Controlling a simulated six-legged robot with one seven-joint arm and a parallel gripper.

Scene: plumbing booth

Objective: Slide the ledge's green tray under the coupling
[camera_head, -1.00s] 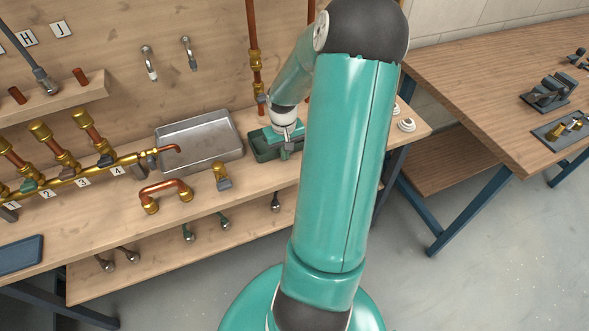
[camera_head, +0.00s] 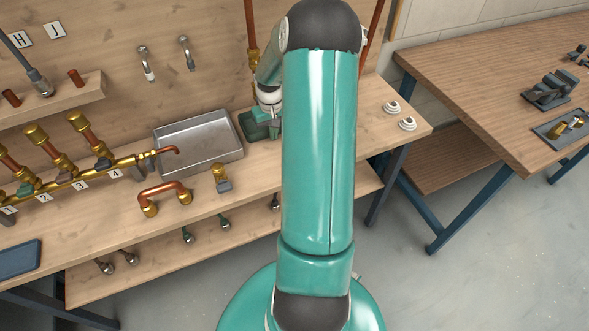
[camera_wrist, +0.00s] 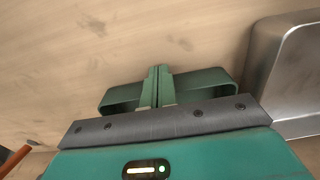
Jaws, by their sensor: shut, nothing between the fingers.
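The green tray (camera_head: 247,127) sits on the ledge against the back board, right of the metal basin, partly hidden by my arm. In the wrist view the tray (camera_wrist: 208,83) shows on both sides of my fingers. My gripper (camera_wrist: 158,72) is shut with nothing between its fingers. Its fingertips overlap the tray in the picture; contact is unclear. In the head view my gripper (camera_head: 274,122) is at the tray's right part, mostly hidden. A vertical copper pipe with a brass coupling (camera_head: 252,60) runs down the board just above the tray.
The metal basin (camera_head: 198,145) stands close left of the tray. A brass fitting (camera_head: 221,178) and a bent copper pipe (camera_head: 165,197) lie in front of the basin. Two white round pieces (camera_head: 407,124) lie at the ledge's right end. Another copper pipe (camera_head: 377,30) rises right of my arm.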

